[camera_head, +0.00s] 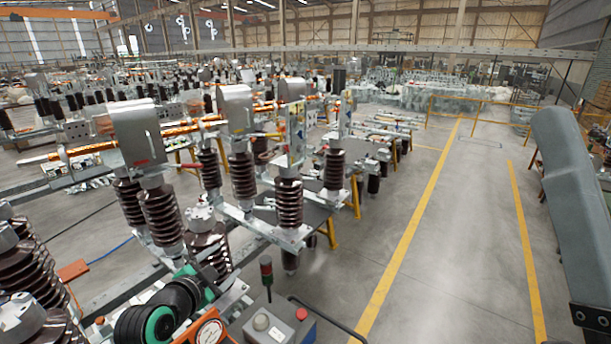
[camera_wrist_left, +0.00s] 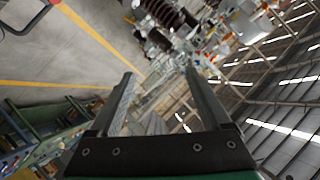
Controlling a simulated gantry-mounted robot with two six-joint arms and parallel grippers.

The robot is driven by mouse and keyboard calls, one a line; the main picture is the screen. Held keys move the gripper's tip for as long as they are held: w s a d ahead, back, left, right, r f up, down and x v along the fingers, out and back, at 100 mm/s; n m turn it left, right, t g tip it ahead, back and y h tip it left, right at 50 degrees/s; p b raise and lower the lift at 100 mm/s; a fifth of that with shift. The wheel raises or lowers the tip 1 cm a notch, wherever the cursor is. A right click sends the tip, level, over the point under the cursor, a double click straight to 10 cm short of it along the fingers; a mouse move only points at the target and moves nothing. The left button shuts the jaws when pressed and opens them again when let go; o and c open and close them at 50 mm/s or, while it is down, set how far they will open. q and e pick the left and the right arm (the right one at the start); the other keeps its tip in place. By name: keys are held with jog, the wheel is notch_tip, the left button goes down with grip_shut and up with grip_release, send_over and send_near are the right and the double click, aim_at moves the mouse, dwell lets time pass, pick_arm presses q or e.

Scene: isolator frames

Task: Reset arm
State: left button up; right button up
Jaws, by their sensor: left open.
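My left gripper (camera_wrist_left: 160,76) shows in the left wrist view as two long grey fingers standing well apart, on a dark bracket with a green edge below. Nothing is between the fingers; only the distant floor and hall show past them. My right gripper is not in either view.
Brown ribbed insulators (camera_head: 288,202) on metal frames fill the left and middle. The grey floor (camera_head: 455,240) with yellow lines is open at right.

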pick_arm(q)
jog(key=s+d+r+t, duration=0.2)
jog(key=r, duration=0.6)
jog(key=s+d+r+t, duration=0.1)
jog(key=s+r+t, duration=0.15)
jog(key=r, duration=0.45)
jog(key=s+a+r+n+t, duration=0.1)
jog(key=s+r+n+t, duration=0.8)
jog(key=s+r, duration=1.4)
jog(key=shift+s+a+r+n+t, duration=0.25)
jog(key=shift+s+n+t, duration=0.1)
jog(key=shift+s+n, duration=0.15)
jog(key=shift+c, duration=0.3)
